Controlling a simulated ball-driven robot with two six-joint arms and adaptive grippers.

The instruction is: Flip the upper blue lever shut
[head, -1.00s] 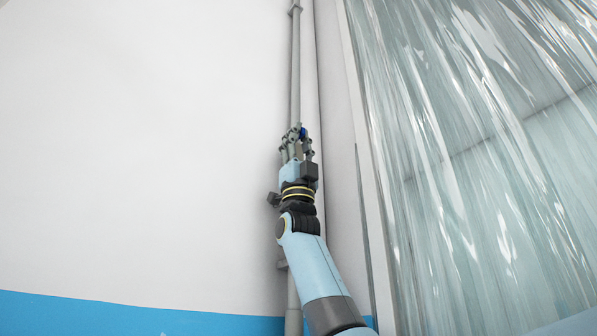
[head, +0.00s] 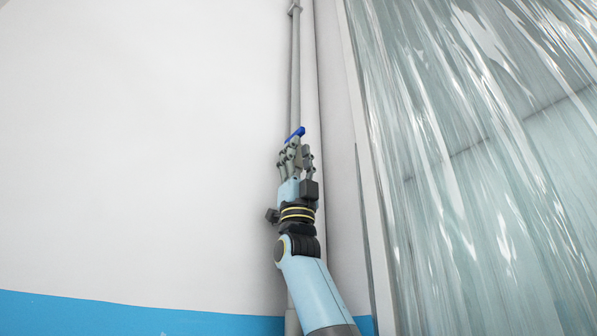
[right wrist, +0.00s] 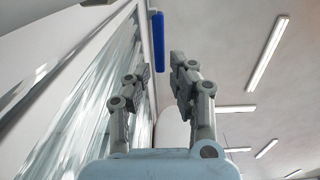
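The blue lever (head: 295,134) sits on a grey vertical pipe (head: 295,75) in the head view, slanting across it with its right end higher. In the right wrist view the lever (right wrist: 158,42) shows as a blue bar just beyond the fingertips. My right gripper (head: 296,153) is just below the lever, pointing up along the pipe. In the right wrist view its fingers (right wrist: 160,68) stand apart with nothing between them. The valve body under the lever is mostly hidden by my fingers. My left gripper is out of view.
A clear plastic strip curtain (head: 470,160) hangs to the right, behind a white frame edge (head: 362,160). The white wall (head: 140,150) on the left is bare, with a blue band (head: 130,315) low down. A second, paler pipe runs beside the grey one.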

